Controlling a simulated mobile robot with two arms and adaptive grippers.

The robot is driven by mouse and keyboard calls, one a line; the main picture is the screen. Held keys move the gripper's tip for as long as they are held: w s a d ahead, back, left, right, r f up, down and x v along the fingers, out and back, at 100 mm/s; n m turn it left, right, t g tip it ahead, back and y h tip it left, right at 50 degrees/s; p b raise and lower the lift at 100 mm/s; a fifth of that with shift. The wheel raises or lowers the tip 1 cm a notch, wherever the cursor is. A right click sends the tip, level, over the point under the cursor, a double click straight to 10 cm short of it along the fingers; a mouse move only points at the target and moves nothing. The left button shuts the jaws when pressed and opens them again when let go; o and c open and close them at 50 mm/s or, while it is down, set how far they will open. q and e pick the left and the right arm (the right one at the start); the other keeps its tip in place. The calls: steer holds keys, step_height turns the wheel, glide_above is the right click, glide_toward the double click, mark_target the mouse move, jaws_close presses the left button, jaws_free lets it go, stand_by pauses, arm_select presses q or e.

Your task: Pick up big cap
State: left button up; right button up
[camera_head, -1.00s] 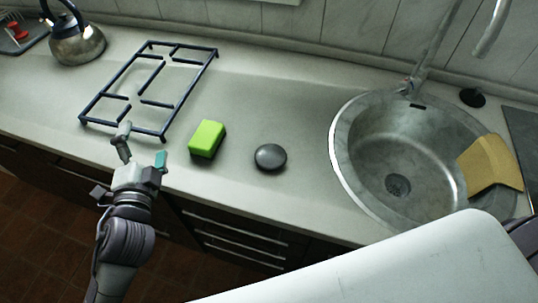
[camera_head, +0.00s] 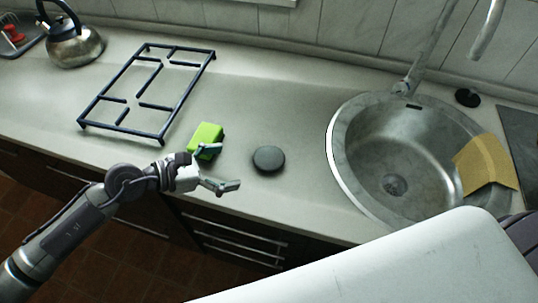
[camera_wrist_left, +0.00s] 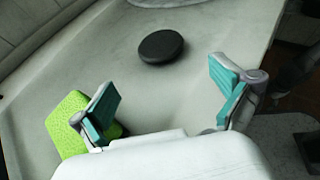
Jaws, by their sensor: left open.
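A round dark grey cap (camera_head: 268,159) lies flat on the counter between the green sponge and the sink. It also shows in the left wrist view (camera_wrist_left: 161,46), ahead of the fingers and apart from them. My left gripper (camera_head: 222,168) is open and empty, to the left of the cap, with its fingers pointing toward it. In the left wrist view its two teal-padded fingers (camera_wrist_left: 166,103) are spread wide. My right gripper is not in view.
A green sponge (camera_head: 204,141) sits right beside one left finger; it also shows in the left wrist view (camera_wrist_left: 66,127). A dark metal rack (camera_head: 150,104) and a kettle (camera_head: 70,46) stand to the left. The sink (camera_head: 350,150) with a yellow cloth (camera_head: 485,165) is right. A small black disc (camera_head: 467,98) lies behind it.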

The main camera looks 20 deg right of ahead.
mark_target(269, 156)
arm_select(q)
steer(key=x, duration=0.4)
steer(key=shift+d+p, duration=0.3)
steer(key=shift+d, duration=0.35)
steer(key=x, duration=0.2)
steer(key=p+x, duration=0.1)
steer(key=x, duration=0.1)
steer(key=shift+w+d+p, duration=0.1)
steer(key=shift+d+p, duration=0.2)
steer(key=shift+d, duration=0.15)
steer(key=c, duration=1)
steer(key=shift+r, duration=0.1)
steer(key=shift+c, duration=0.8)
